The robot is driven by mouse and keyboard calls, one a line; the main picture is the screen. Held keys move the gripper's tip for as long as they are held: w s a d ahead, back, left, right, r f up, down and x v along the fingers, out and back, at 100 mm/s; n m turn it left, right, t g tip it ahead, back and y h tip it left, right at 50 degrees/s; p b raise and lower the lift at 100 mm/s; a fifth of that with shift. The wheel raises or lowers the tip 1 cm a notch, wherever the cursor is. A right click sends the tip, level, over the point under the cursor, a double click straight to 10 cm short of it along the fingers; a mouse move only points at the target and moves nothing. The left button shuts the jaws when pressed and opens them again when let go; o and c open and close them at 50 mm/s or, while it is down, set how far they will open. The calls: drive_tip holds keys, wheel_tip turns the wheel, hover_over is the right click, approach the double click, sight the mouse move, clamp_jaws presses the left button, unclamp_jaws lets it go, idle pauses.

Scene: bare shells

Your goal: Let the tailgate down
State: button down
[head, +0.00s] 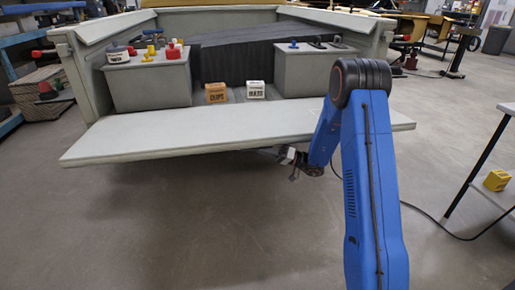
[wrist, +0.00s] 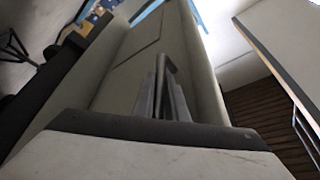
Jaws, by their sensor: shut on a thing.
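The pale grey tailgate (head: 190,135) lies lowered, close to level, across the back of the truck bed in the head view. My gripper (head: 280,153) is just under its front edge, right of the middle, and its fingertips are partly hidden by the panel. In the wrist view, the tailgate's outer face (wrist: 135,65) fills the middle. There my gripper (wrist: 165,95) has its two grey fingers shut on a dark handle (wrist: 166,62) on that face. The handle is hidden in the head view.
In the bed, two grey boxes (head: 150,85) (head: 310,75) carry small coloured items. An orange box (head: 216,93) and a white box (head: 256,90) stand between them. A table (head: 490,150) stands at the right edge. The floor before the tailgate is clear.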

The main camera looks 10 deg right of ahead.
drive_tip(key=c, duration=1.8)
unclamp_jaws()
drive_tip(key=shift+w, duration=0.1)
drive_tip(key=shift+o, duration=0.2)
drive_tip(key=shift+d, duration=0.1)
drive_tip(key=v, duration=1.7)
drive_tip(key=shift+d+f, duration=0.1)
drive_tip(key=shift+d, duration=0.05)
